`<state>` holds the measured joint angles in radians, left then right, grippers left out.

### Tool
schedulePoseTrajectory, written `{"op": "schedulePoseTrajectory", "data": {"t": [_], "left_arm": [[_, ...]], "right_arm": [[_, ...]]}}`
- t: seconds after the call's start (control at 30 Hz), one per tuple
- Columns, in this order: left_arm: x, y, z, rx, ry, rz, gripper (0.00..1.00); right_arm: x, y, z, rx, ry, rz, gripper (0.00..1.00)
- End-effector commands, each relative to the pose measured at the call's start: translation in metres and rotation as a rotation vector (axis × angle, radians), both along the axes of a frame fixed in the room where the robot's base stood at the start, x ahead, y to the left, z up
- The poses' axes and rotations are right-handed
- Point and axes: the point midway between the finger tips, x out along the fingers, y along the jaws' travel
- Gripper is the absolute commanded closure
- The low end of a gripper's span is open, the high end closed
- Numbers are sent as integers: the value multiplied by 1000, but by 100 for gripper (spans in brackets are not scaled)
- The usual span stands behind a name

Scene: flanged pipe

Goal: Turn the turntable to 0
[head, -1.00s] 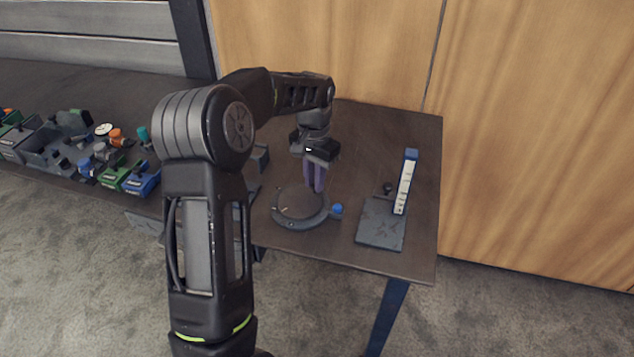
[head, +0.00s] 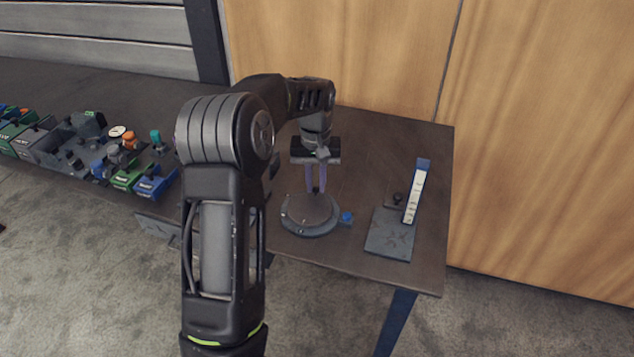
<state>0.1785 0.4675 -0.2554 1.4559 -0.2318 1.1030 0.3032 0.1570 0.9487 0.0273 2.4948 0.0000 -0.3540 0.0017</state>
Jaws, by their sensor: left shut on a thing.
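The turntable (head: 304,212) is a dark round disc on a grey ring base, lying flat on the table. A blue knob (head: 346,216) sits at the right side of its ring. My left gripper (head: 316,188) points down at the disc's far part, with its purple fingers shut on a small dark peg (head: 316,191) there. The peg is mostly hidden between the fingertips. Scale marks on the ring are too small to read. My right gripper is not in view.
A stand with an upright white scale (head: 413,195) and a grey base plate (head: 388,236) stands right of the turntable. Coloured bins and small parts (head: 125,160) lie at the left. The table (head: 345,262) is bare in front of the turntable. My left arm hides some of the table.

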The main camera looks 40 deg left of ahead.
Motion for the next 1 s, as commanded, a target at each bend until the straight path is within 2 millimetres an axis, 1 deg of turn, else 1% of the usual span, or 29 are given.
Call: {"op": "schedulePoseTrajectory", "data": {"t": [0.33, 0.37, 0.6, 0.87, 1.0], "left_arm": [[0, 1, 1, 2, -2, 4, 100], [0, 1, 1, 2, -2, 4, 82], [0, 1, 0, 1, -2, 3, 62], [0, 1, 1, 1, 0, 2, 62], [0, 1, 9, 2, -2, 2, 62]], "right_arm": [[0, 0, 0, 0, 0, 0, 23], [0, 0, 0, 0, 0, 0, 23], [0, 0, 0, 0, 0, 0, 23], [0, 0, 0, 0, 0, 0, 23], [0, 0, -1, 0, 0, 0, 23]]}}
